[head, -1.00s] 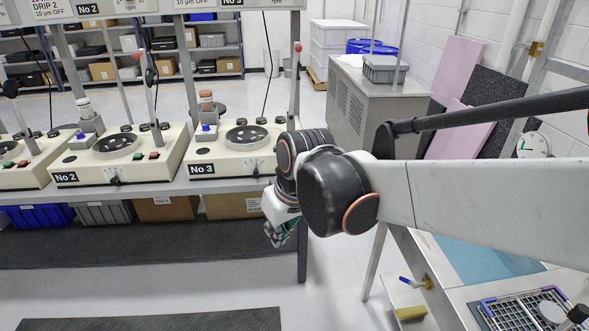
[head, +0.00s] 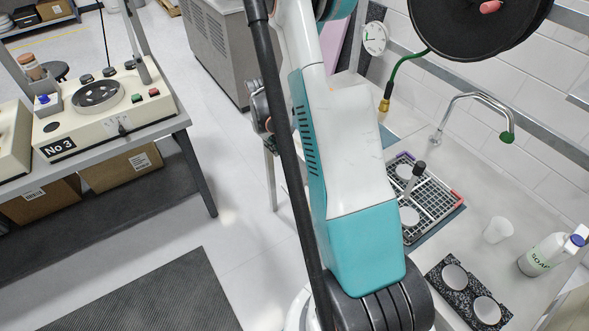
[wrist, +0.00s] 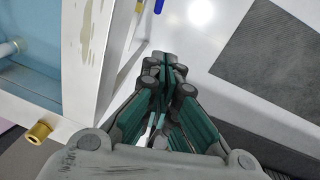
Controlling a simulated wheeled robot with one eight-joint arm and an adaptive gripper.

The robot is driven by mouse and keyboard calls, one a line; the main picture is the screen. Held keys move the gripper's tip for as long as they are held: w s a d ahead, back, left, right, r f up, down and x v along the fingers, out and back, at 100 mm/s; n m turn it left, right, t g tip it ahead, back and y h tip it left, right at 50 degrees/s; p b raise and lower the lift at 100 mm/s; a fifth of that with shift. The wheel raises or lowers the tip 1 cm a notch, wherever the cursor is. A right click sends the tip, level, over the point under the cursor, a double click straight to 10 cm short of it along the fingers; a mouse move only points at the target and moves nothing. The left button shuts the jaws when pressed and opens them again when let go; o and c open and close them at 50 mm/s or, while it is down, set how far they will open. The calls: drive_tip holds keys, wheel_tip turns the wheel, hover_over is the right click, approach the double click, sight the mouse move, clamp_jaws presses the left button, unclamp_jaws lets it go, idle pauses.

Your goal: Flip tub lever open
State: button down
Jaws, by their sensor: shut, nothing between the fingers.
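In the wrist view, my gripper (wrist: 163,62) is shut and empty, its teal-lined fingers together and pointing toward the top of the picture. A small blue handle (wrist: 158,6), which looks like the tub lever, shows at the top edge, beyond the fingertips and apart from them. Most of it is cut off, so its position cannot be told. The tub (wrist: 45,75), with a pale blue inside and worn white rim, lies to the left. A brass fitting (wrist: 38,131) sits at its near side. In the head view my arm hides the gripper and the lever.
The sink counter (head: 440,260) at right holds a grid rack (head: 440,205), a white cup (head: 497,230) and a soap bottle (head: 548,253). The No 3 machine (head: 105,115) stands on a bench at left. Open floor and a dark mat (head: 150,300) lie between.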

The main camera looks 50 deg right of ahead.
sight(296, 185)
drive_tip(key=shift+s+d+f, duration=0.45)
drive_tip(key=shift+d+f, duration=0.25)
drive_tip(key=shift+d, duration=0.15)
wheel_tip(296, 185, down, 13)
drive_tip(key=s+d+b, duration=0.1)
drive_tip(key=s+b, duration=0.1)
drive_tip(key=b, duration=0.2)
drive_tip(key=shift+s+d+r, duration=0.15)
drive_tip(key=shift+s+d, duration=0.1)
drive_tip(key=shift+d, duration=0.15)
